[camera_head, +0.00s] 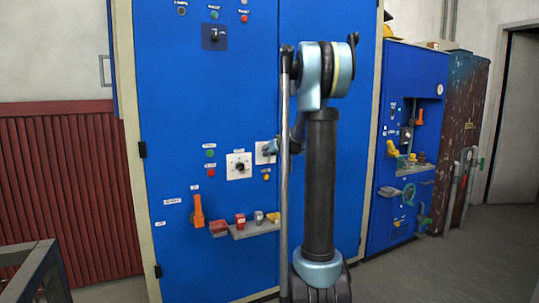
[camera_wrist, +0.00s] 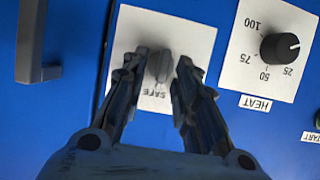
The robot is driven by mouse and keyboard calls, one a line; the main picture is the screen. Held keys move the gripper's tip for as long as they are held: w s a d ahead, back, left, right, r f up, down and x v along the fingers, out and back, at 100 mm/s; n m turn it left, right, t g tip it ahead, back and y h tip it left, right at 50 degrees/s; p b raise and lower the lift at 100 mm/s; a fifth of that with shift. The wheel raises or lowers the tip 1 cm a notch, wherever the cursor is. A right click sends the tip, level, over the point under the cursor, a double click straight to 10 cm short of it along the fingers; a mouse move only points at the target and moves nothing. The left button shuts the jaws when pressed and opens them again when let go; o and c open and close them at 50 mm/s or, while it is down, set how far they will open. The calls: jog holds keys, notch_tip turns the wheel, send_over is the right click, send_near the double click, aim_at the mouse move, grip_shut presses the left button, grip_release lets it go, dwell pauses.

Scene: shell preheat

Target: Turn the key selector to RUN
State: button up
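The key selector (camera_wrist: 160,64) is a grey knob on a white plate (camera_wrist: 194,38) that shows upside down in the wrist view. The word SAFE is printed on the plate beside the knob; I see no RUN mark. My gripper (camera_wrist: 163,70) is open, with one finger on each side of the knob. A gap shows between the knob and the right finger; the left finger lies close to it, and I cannot tell if they touch. In the head view the selector's plate (camera_head: 262,158) is partly hidden behind my gripper and arm.
A HEAT dial (camera_wrist: 280,47) on its own plate sits right of the selector in the wrist view. A grey handle (camera_wrist: 32,45) stands out at left. In the head view an orange lever (camera_head: 198,211) and a small shelf (camera_head: 254,230) are lower on the blue cabinet.

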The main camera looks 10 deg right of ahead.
grip_shut()
jog(key=m+y, duration=0.1)
jog(key=m, duration=0.1)
jog(key=d+m+y, duration=0.1)
jog(key=m+y, duration=0.1)
jog(key=m, duration=0.1)
jog(key=m+y, duration=0.2)
jog(key=m, duration=0.1)
jog(key=shift+w+d+f, duration=0.3)
jog(key=shift+d+f, duration=0.1)
dwell(0.4)
jog(key=shift+m+y, duration=0.3)
